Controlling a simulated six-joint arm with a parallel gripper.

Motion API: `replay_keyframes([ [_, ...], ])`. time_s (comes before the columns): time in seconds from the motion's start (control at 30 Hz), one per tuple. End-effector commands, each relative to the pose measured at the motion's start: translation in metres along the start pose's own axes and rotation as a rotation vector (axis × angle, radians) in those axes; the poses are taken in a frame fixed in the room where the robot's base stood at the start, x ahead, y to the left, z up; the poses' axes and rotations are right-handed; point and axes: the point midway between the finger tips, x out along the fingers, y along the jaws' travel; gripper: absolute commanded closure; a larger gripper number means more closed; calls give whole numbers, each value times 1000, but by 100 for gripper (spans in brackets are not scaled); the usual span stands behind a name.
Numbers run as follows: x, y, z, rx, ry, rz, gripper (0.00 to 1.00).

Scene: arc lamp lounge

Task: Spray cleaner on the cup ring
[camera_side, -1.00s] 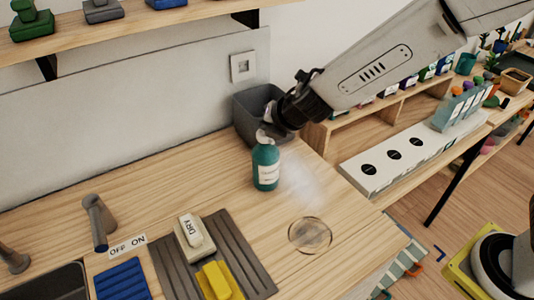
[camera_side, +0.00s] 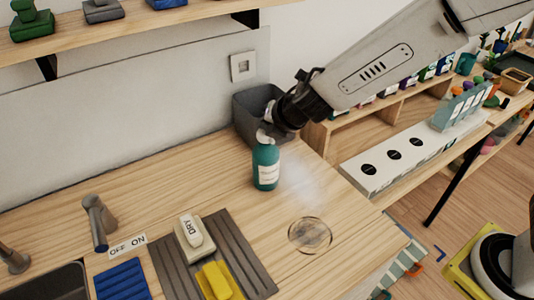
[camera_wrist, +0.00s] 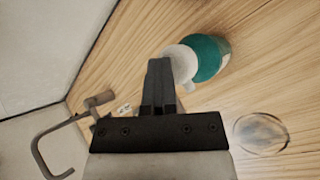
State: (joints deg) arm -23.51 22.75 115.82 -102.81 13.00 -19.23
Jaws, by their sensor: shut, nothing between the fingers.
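A teal spray bottle (camera_side: 265,167) with a white spray head (camera_side: 264,137) and a pale label stands upright on the wooden counter. The cup ring (camera_side: 310,235) is a dark round mark on the counter, to the lower right of the bottle. A faint whitish mist hangs between the bottle and the ring. My gripper (camera_side: 268,128) is at the bottle's head; its fingertips are hard to make out there. In the wrist view my fingers (camera_wrist: 158,85) are shut together against or beside the white head (camera_wrist: 182,62). The ring also shows there (camera_wrist: 261,133).
A grey bin (camera_side: 245,115) stands behind the bottle. A grey ribbed mat (camera_side: 250,268) holds a DRY block (camera_side: 190,230) and a yellow sponge (camera_side: 217,281). A tap (camera_side: 98,220) and sink are at left. Counter around the ring is clear.

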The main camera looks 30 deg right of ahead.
Motion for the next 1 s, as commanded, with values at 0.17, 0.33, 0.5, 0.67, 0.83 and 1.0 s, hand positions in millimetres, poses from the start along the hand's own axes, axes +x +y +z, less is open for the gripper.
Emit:
replay_keyframes([
  [0.17,0,-1,-1,0,2,-1,100],
  [0.33,-1,0,0,0,1,-1,100],
  [0.5,-5,4,4,1,-1,0,100],
  [0.67,-12,9,9,2,-1,1,100],
  [0.83,-19,14,14,2,-2,1,100],
  [1.0,-26,19,19,1,-2,1,100],
])
